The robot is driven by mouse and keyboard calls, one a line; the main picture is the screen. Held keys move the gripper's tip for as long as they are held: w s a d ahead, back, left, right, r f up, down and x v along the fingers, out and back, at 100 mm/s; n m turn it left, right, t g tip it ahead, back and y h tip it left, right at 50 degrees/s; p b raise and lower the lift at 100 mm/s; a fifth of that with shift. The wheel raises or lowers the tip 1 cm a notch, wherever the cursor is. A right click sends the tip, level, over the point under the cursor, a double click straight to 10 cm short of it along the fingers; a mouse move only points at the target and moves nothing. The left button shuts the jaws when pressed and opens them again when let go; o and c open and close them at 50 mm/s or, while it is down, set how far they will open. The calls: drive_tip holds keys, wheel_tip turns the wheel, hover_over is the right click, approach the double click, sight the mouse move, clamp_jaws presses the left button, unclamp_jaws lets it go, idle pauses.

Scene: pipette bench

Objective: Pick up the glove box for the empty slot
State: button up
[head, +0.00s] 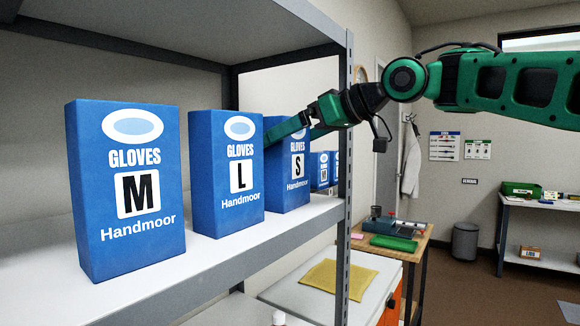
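Three blue Handmoor glove boxes stand upright in a row on a grey shelf (235,250) in the head view. The M glove box (158,250) is nearest, at the left. The L glove box (246,215) is in the middle. The S glove box (282,193) is at the right, partly hidden by the L box and by my gripper. My gripper (272,138) reaches in from the right, with a green finger across the upper face of the S box, close to the L box's right edge. I cannot tell whether it touches either box. No empty slot is clearly visible.
Smaller blue boxes (322,172) show beyond the S box. An upright shelf post (345,200) stands just right of the boxes, below my arm. A yellow cloth (337,279) lies on a lower white surface. A wooden bench (420,245) holds equipment behind.

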drive_tip(key=x, duration=0.4)
drive_tip(key=shift+f, duration=0.15)
drive_tip(key=c, duration=1.2)
drive_tip(key=shift+o, duration=0.2)
